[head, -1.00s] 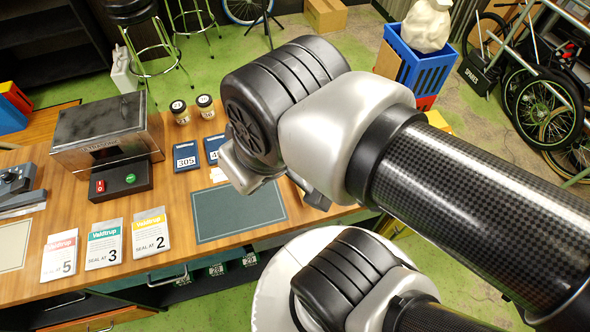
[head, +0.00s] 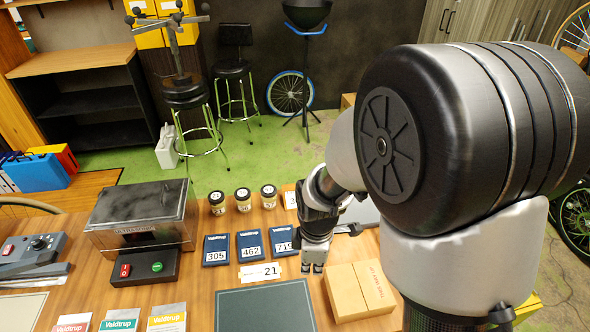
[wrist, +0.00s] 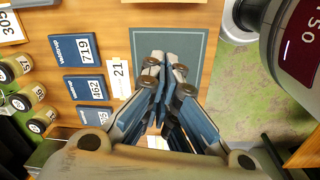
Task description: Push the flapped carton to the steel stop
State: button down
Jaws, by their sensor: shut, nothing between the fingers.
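The carton (head: 347,293) is a small tan box with red print on its top, on the wooden bench right of the green mat. My gripper (head: 313,268) points down just left of the carton's far left corner, near the 719 card; I cannot tell whether it touches the carton. In the wrist view my gripper (wrist: 160,72) has its fingers together and empty, over the green mat. A flat grey piece (head: 362,214) lies partly behind my arm; I cannot tell whether it is the steel stop.
The green mat (head: 265,308) is bare. A steel sealer (head: 142,225) stands left.

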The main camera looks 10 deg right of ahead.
aim_at(375, 282)
jog(key=f+n+b, duration=0.1)
jog(key=f, duration=0.4)
jog(key=f+b, duration=0.1)
jog(key=f, duration=0.4)
jog(key=f+n+b, duration=0.1)
jog(key=f, duration=0.5)
jog(key=shift+w+a+n+g+b, duration=0.1)
jog(key=shift+a+n+g+b, duration=0.15)
jog(key=shift+n+g+b, duration=0.05)
jog(key=d, duration=0.3)
jog(key=shift+d, duration=0.15)
jog(key=shift+d+r+b, duration=0.1)
jog(key=shift+d+b, duration=0.2)
jog(key=shift+d, duration=0.05)
jog(key=d, duration=1.6)
jog(key=shift+a, duration=0.1)
